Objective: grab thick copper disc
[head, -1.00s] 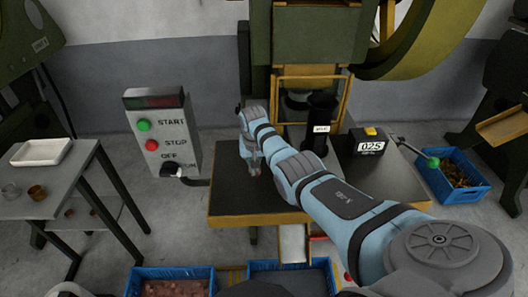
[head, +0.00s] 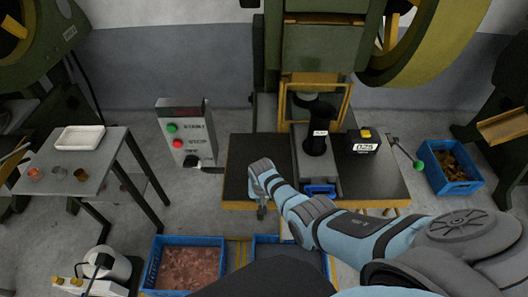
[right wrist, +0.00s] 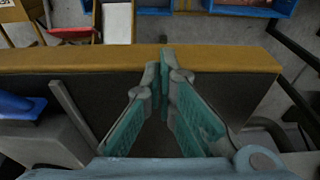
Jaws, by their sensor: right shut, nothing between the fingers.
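Several small round copper-coloured pieces lie on the grey side table at the left in the head view: one near the table's left edge (head: 35,174), one beside it (head: 60,172), and a darker brown one (head: 81,174). They are too small to tell which is the thick copper disc. My right gripper (head: 262,211) is at the front edge of the press bench, far to the right of these pieces. In the right wrist view its fingers (right wrist: 165,58) meet at the tips, shut and empty, over the dark bench top. My left gripper is not in view.
A white tray (head: 80,137) sits on the side table (head: 100,160). The press bench (head: 236,165) carries a black cylinder (head: 316,141) and a counter box (head: 363,141). A control box (head: 186,130) stands between. Blue crates (head: 150,270) are on the floor below.

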